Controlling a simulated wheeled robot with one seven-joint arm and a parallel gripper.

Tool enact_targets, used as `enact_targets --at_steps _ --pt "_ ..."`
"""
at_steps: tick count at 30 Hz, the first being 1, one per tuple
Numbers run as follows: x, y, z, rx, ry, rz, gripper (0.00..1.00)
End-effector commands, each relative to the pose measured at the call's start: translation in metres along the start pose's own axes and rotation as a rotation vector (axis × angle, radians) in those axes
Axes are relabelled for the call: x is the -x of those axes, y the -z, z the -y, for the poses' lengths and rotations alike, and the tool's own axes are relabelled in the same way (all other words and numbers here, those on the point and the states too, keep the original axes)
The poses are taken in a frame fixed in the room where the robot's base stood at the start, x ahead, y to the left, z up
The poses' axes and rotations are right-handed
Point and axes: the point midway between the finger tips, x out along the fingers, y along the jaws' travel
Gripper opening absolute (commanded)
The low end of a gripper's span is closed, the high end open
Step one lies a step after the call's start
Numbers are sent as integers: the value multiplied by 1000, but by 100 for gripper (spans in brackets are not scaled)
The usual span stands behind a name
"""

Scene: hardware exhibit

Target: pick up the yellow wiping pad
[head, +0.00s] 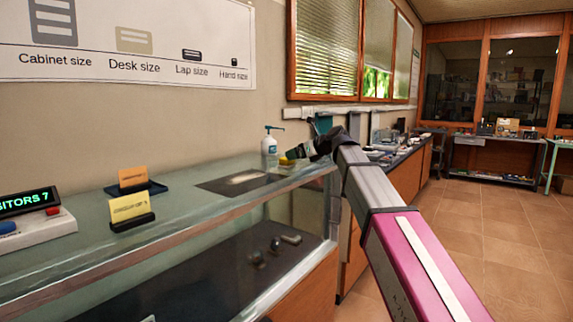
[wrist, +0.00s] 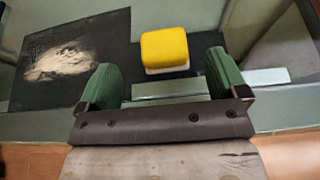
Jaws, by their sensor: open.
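The yellow wiping pad (wrist: 164,47) has a yellow top and a pale lower layer. It lies on a dark surface at the counter's end, ahead of my gripper in the wrist view. My gripper (wrist: 160,85) is open, with its green fingers apart and nothing between them. The pad sits beyond the fingertips, roughly centred between them. In the head view a small part of the pad (head: 286,161) shows at the far right end of the glass counter, beside my gripper (head: 298,152), which partly hides it.
A dark mat with a pale dusty patch (head: 243,178) lies left of the pad. A pump bottle (head: 269,149) stands behind it. The glass counter (head: 180,214) also carries an orange card (head: 132,177), a yellow card (head: 129,207) and a visitor counter display (head: 30,203). Open floor lies right.

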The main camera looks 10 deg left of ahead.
Motion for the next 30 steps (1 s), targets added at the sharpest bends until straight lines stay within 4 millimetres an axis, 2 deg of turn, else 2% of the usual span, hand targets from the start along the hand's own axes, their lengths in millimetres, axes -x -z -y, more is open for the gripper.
enact_targets --at_steps 1,8,16,24,25,29,30 --pt "-7 0 0 0 -1 0 92" --pt "-21 1 1 1 -1 -1 92" --pt "-58 2 3 1 -2 -1 92" --pt "-62 2 3 1 1 0 92" --pt "-62 2 3 1 1 0 85" --pt "-62 2 2 1 0 0 43" --pt "-62 2 3 1 0 0 39"
